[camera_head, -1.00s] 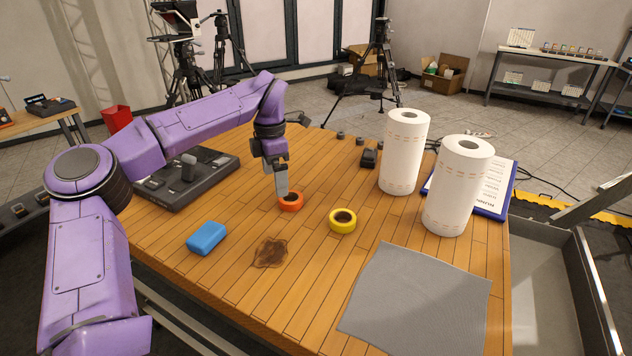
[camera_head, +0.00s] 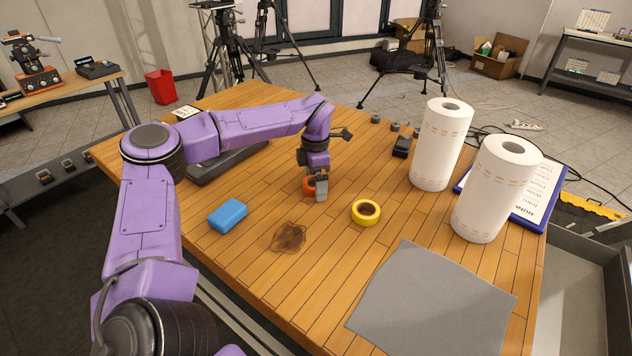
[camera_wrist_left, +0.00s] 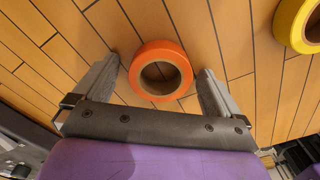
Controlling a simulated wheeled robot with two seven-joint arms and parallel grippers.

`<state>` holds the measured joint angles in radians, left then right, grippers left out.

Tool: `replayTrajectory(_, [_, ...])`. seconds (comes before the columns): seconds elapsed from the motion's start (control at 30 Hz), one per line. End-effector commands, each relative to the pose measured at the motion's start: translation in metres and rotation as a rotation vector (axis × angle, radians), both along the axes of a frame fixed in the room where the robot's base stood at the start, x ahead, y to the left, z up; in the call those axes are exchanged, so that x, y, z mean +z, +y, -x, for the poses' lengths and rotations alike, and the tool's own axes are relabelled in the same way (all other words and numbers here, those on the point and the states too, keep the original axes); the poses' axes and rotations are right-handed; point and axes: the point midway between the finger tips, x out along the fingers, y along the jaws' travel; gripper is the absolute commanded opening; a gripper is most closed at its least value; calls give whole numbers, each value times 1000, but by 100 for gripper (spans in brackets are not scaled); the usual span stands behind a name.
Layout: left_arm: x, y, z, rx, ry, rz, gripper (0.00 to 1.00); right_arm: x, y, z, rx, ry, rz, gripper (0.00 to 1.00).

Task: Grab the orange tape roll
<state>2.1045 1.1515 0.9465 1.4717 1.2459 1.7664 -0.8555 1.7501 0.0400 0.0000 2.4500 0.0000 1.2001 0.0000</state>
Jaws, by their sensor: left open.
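The orange tape roll (camera_wrist_left: 161,70) lies flat on the wooden table, between the two open fingers of my left gripper (camera_wrist_left: 156,85) in the left wrist view. The fingers stand apart from the roll, one on each side, and nothing is held. In the head view the orange tape roll (camera_head: 308,185) is partly hidden behind my left gripper (camera_head: 319,188), which points down at it. My right gripper is not in view.
A yellow tape roll (camera_head: 366,212) lies just right of the orange one. A blue block (camera_head: 228,215) lies to the left. A dark stain (camera_head: 289,238), a grey cloth (camera_head: 432,305) and two paper towel rolls (camera_head: 442,145) (camera_head: 496,190) are on the table.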

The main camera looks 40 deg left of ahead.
Motion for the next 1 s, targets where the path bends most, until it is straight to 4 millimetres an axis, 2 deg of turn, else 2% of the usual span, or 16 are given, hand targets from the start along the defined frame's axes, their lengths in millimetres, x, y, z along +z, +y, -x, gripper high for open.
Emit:
replayTrajectory(0.17, [-1, 0, 0, 0, -1, 0, 98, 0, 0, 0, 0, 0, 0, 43])
replayTrajectory(0.2, [-1, 0, 0, 0, -1, 0, 95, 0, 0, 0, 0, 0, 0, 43])
replayTrajectory(0.37, [-1, 0, 0, 0, -1, 0, 43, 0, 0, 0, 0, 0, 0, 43])
replayTrajectory(0.4, [-1, 0, 0, 0, -1, 0, 37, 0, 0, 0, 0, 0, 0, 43])
replayTrajectory(0.77, [6, 0, -1, 1, -3, -1, 37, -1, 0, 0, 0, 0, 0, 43])
replayTrajectory(0.93, [34, -2, -1, 1, -8, -1, 37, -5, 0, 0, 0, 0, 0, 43])
replayTrajectory(1.0, [48, -17, 4, -4, -7, -2, 37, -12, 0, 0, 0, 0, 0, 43])
